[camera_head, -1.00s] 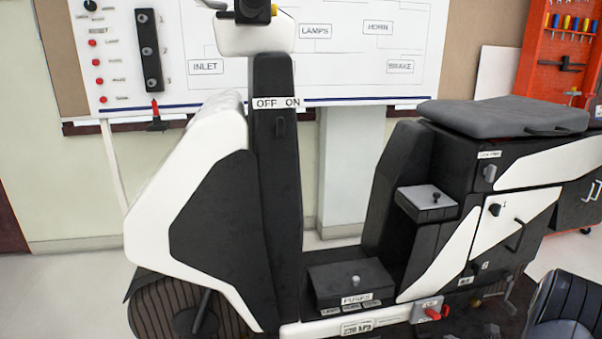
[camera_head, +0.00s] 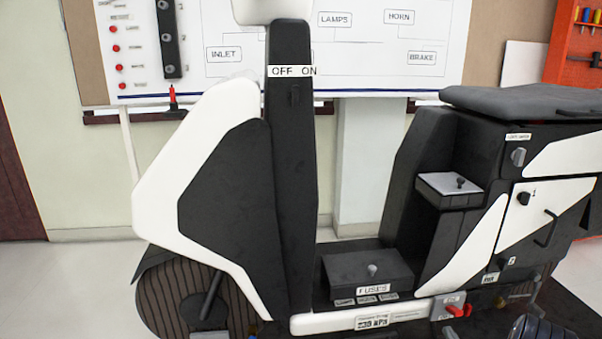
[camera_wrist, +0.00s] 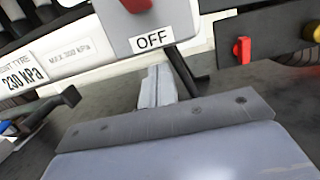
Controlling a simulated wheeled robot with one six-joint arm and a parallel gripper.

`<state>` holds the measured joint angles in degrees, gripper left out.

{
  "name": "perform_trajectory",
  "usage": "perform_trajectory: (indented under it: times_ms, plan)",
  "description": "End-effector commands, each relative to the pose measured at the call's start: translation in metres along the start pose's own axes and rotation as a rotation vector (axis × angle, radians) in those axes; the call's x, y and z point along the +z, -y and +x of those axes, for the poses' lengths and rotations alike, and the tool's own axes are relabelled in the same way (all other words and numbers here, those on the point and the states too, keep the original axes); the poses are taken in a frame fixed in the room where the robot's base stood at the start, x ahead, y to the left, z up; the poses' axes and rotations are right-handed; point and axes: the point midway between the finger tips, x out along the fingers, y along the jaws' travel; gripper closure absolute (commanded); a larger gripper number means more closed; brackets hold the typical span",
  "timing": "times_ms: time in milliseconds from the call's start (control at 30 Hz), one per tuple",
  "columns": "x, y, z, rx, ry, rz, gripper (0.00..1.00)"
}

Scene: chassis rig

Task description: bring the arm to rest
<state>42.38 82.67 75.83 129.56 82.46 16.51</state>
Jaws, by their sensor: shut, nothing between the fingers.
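My gripper (camera_wrist: 157,80) shows in the wrist view with its pale fingers together and nothing between them. It is in front of the low side of a black-and-white scooter rig (camera_head: 225,190). Beyond the fingertips is a grey switch box (camera_wrist: 150,22) with a red lever and an "OFF" label; I cannot tell the exact gap. The same switch box, with its red lever, shows low on the rig in the head view (camera_head: 449,306). My gripper cannot be made out in the head view; only a dark part of my arm shows at its lower right edge.
The fuse box (camera_head: 368,274) sits on the rig's footboard. A whiteboard (camera_head: 350,60) stands behind. Floor is clear at left.

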Motion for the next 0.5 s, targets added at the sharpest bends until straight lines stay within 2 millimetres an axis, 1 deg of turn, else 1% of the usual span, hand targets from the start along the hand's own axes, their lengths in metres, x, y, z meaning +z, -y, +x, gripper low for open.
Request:
perform_trajectory:
  times_ms: [67, 200, 300, 500]
  plan:
    - [-0.008, 0.000, 0.004, 0.002, -0.006, 0.001, 1.00]
    - [-0.008, 0.001, -0.018, -0.002, -0.008, 0.001, 1.00]
    - [-0.009, 0.001, -0.028, -0.001, -0.009, 0.001, 1.00]
    - [-0.010, 0.000, -0.036, 0.002, -0.009, 0.000, 1.00]
